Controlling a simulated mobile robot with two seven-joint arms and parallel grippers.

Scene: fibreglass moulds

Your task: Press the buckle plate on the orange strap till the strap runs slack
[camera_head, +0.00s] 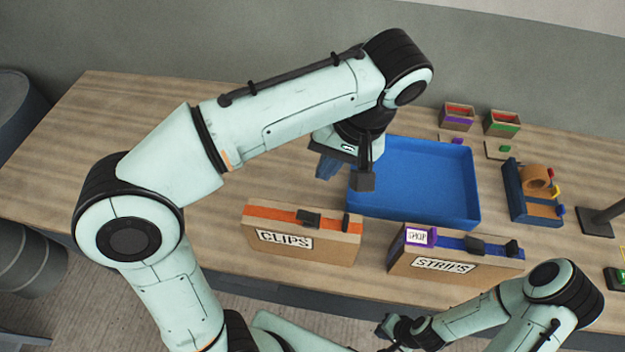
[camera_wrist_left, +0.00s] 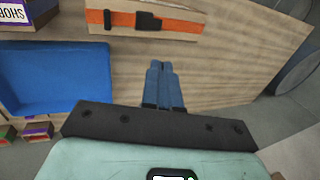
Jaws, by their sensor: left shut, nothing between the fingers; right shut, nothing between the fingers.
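The orange strap (camera_head: 272,212) runs along the top of the cardboard box marked CLIPS (camera_head: 318,247). A dark buckle (camera_head: 309,219) sits on it near the middle, and a smaller dark piece (camera_head: 346,223) sits near its right end. In the left wrist view, the strap (camera_wrist_left: 185,25) and buckle (camera_wrist_left: 148,21) lie at the top, beyond the fingertips. My left gripper (camera_head: 326,170) is shut and empty, behind the box and apart from the buckle; its blue fingers (camera_wrist_left: 161,66) are together. My right gripper (camera_head: 384,328) is shut, low in front of the table.
A box marked STRIPS (camera_head: 455,266) with a blue strap and purple tag stands right of the CLIPS box. A blue tray (camera_head: 465,180) lies behind them. A tape dispenser (camera_head: 520,195) and small boxes (camera_head: 457,117) stand further right. Table left of the CLIPS box is clear.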

